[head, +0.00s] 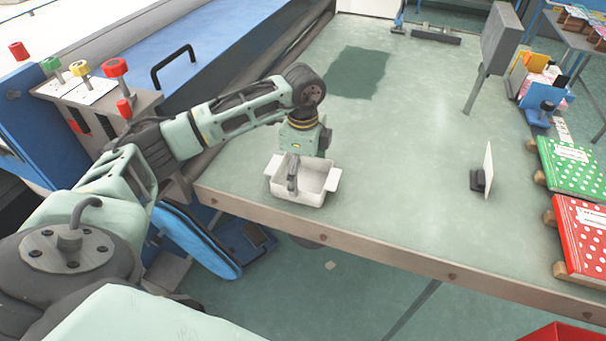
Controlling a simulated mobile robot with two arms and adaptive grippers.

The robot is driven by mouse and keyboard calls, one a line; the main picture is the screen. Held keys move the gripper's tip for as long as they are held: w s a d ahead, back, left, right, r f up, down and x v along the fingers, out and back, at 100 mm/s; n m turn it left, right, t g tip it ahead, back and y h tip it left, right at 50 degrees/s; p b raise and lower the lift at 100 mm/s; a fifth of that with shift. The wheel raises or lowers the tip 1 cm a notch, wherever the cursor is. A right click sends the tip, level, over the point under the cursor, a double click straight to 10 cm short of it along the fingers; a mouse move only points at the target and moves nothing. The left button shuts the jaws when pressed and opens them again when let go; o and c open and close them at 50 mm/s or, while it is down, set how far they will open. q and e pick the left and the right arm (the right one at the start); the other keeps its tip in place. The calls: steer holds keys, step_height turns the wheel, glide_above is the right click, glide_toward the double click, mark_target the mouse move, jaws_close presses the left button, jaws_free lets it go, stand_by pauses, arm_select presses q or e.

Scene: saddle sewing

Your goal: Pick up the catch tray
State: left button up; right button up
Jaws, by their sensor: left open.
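The catch tray (318,184) is a small white open box with a flat tab at each side. It sits on the green table near its front left edge. My left gripper (292,180) points down at the tray from above, with its fingers at the tray's left half. It is open; the dark finger that shows reaches down into or just over the tray. I cannot tell whether it touches a wall. The rest of the gripper is partly hidden behind its own wrist. My right gripper is not in view.
The green table (400,150) is mostly clear in the middle. A small white upright card (488,170) stands at right. Green (572,166) and red (580,235) dotted books lie on the right edge. A grey panel on a post (500,40) stands at the back right. A blue machine is at left.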

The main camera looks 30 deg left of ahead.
arm_select(q)
steer(key=shift+f, duration=0.2)
steer(key=c, duration=0.9)
steer(key=shift+c, duration=0.2)
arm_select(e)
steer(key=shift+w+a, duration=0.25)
